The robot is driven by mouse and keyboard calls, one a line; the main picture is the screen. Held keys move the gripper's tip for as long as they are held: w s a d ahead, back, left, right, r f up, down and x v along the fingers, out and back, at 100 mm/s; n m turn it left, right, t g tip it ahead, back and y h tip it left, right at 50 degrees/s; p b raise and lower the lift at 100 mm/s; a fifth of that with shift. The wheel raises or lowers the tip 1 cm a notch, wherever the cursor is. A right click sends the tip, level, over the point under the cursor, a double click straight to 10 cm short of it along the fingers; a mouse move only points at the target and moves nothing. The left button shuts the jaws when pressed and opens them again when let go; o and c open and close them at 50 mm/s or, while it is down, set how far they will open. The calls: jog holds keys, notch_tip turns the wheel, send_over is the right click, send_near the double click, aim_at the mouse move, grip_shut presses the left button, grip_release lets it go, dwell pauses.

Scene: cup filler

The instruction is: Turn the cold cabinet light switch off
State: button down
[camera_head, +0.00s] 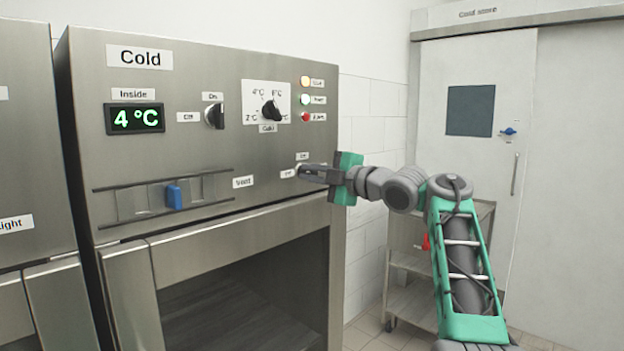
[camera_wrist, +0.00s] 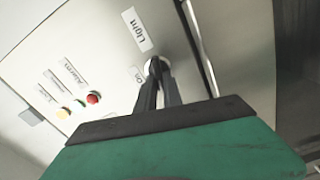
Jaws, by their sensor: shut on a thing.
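The cold cabinet (camera_head: 200,75) is a steel unit with a "Cold" label on its front panel. My gripper (camera_head: 304,171) reaches in from the right to the panel's lower right. In the wrist view my gripper's (camera_wrist: 157,78) two dark fingers are shut on the light switch (camera_wrist: 153,67), a small knob with a pale round base. A "Light" label (camera_wrist: 137,30) is beside it. A small "On" label (camera_head: 302,156) shows above the fingertips and an "Off" label (camera_head: 287,173) to their left. The fingers hide most of the switch, so I cannot tell which way it points.
The panel also has an on/off knob (camera_head: 215,116), a temperature dial (camera_head: 271,110), a blue vent slider (camera_head: 174,196) and indicator lights (camera_head: 305,99). An open dark bay lies below. A trolley (camera_head: 410,290) and the cold store door (camera_head: 478,160) are behind my arm.

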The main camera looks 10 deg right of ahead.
jog(key=shift+f+n+b, duration=0.1)
jog(key=shift+n+b, duration=0.3)
jog(key=shift+n, duration=0.9)
jog(key=c, duration=1.5)
grip_release()
jog(key=b+v, duration=0.2)
jog(key=v, duration=0.5)
jog(key=shift+s+d, duration=0.25)
jog(key=shift+s, duration=0.05)
jog(key=shift+w, duration=0.1)
